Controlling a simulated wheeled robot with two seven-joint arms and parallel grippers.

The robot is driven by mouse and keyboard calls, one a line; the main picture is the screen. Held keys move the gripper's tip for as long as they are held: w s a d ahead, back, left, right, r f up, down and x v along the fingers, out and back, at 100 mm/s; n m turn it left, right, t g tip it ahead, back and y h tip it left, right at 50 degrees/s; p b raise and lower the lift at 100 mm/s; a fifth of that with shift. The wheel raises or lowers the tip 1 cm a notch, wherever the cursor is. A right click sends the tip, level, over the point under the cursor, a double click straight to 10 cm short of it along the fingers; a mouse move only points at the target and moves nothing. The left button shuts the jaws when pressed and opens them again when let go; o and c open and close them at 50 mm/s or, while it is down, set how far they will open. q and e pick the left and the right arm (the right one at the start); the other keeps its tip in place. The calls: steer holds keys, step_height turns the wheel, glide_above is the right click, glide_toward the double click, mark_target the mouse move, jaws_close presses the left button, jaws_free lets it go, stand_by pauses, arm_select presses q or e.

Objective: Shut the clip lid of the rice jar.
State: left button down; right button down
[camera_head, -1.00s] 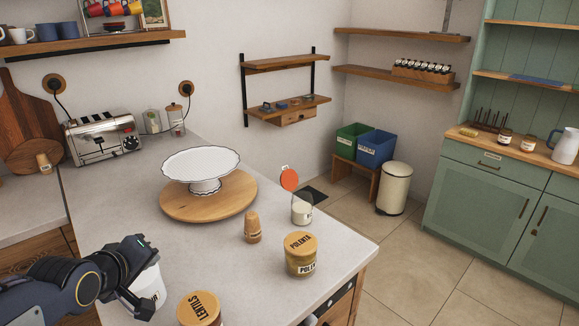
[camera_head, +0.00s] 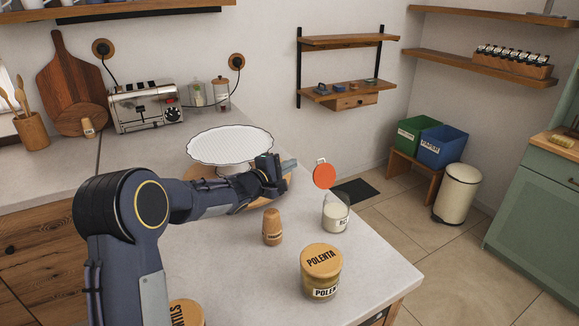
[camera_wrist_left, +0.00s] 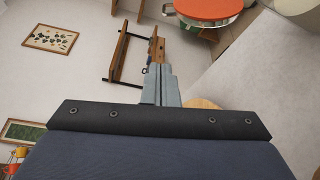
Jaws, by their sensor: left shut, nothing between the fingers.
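The rice jar (camera_head: 335,216) is a small glass jar with white contents, near the far right edge of the counter. Its orange-red clip lid (camera_head: 324,175) stands open, raised above the jar's back left rim. My right gripper is not in view.
A lentils jar (camera_head: 186,312) is at the bottom edge. The white cake stand (camera_head: 228,145) is behind my left arm. The counter's right edge drops to the floor.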

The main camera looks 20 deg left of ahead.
mark_target(323, 173)
arm_select(q)
steer(key=w+d, duration=0.3)
steer(key=d, duration=0.2)
steer(key=shift+d+r, duration=0.2)
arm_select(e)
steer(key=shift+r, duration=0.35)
arm_select(q)
steer(key=shift+w, duration=0.1)
